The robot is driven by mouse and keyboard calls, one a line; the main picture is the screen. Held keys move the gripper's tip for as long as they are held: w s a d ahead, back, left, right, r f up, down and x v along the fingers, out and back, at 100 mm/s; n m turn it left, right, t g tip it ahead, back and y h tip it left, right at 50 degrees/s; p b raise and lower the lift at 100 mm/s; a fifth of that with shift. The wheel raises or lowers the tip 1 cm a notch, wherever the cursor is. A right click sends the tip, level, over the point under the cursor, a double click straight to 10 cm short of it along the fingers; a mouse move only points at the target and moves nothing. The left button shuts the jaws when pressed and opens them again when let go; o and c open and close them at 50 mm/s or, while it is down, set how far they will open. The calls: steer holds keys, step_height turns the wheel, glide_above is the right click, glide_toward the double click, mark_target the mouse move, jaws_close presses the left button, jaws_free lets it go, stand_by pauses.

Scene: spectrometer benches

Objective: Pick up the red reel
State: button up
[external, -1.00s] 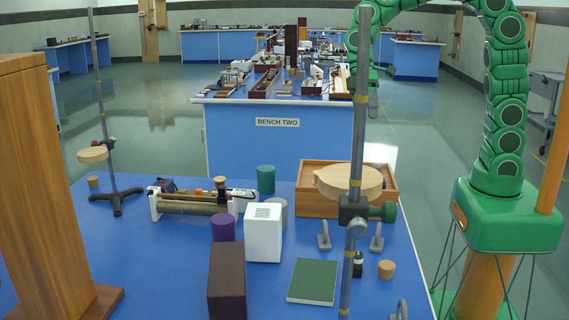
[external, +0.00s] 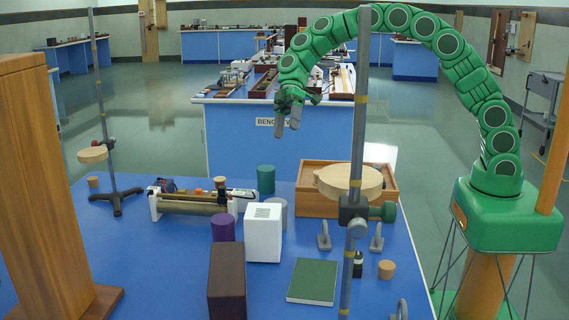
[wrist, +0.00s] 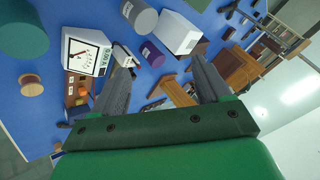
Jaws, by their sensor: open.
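The red reel (wrist: 31,85) shows at the left of the wrist view, a small spool with tan ends and a reddish middle. In the external view a small tan-topped piece (external: 219,182), which looks like this reel, stands behind the coil apparatus, partly hidden. My gripper (external: 287,124) is open and empty. It hangs in the air beyond the bench's far edge, above and apart from the reel. In the wrist view the spread jaws (wrist: 160,68) have the reel off to their left.
A teal cylinder (external: 265,180) and a white-faced meter (wrist: 86,50) stand near the reel. A coil apparatus (external: 192,204), purple cylinder (external: 223,228), white box (external: 263,232) and wooden tray (external: 317,206) are around. A tall stand rod (external: 360,110) rises in front of my arm.

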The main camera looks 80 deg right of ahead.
steer(key=w+d+f+n+t+y, duration=0.1)
steer(key=w+d+f, duration=0.25)
steer(key=w, duration=0.35)
steer(key=w+d+f+n+t+y, duration=0.1)
steer(key=w+d+f, duration=0.2)
steer(key=w+f, duration=0.25)
steer(key=n+t+y, duration=0.1)
steer(key=n+t, duration=0.2)
steer(key=n, duration=0.1)
glide_toward(220, 179)
steer(key=shift+w+a+f, duration=0.2)
steer(key=shift+a+f, duration=0.15)
steer(key=shift+f, duration=0.25)
steer(key=shift+w+a+f, duration=0.25)
steer(key=shift+a+f, duration=0.1)
steer(key=shift+f, duration=0.2)
steer(key=shift+x, duration=3.95)
steer(key=shift+r, duration=0.2)
steer(key=c, duration=1)
steer(key=shift+c, duration=0.2)
